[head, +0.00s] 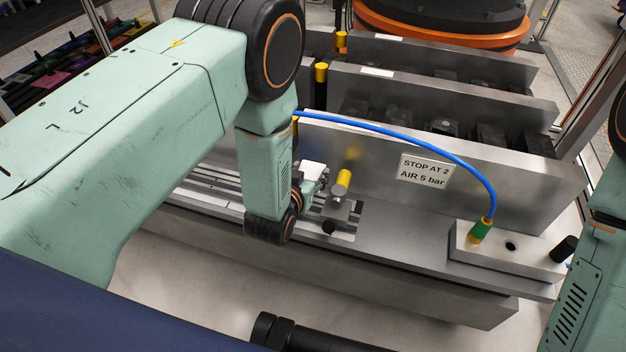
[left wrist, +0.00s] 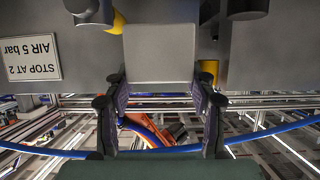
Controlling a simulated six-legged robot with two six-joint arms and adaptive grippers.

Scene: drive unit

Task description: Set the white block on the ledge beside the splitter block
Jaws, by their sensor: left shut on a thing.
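The white block (head: 313,169) is held by my left gripper (head: 316,186), above the left part of the ledge and partly hidden by my wrist. In the left wrist view the block (left wrist: 160,52) is a pale square face between the two fingers of the gripper (left wrist: 159,80). The splitter block (head: 500,249) is a metal block at the right end of the grey ledge (head: 405,232). A green fitting with a blue hose is on its top. My left gripper is well to the left of it. My right gripper is out of view; only part of that arm shows.
A sign (head: 426,170) is on the upright plate behind the ledge. The blue hose (head: 420,139) arches over. The ledge between fixture and splitter block is clear.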

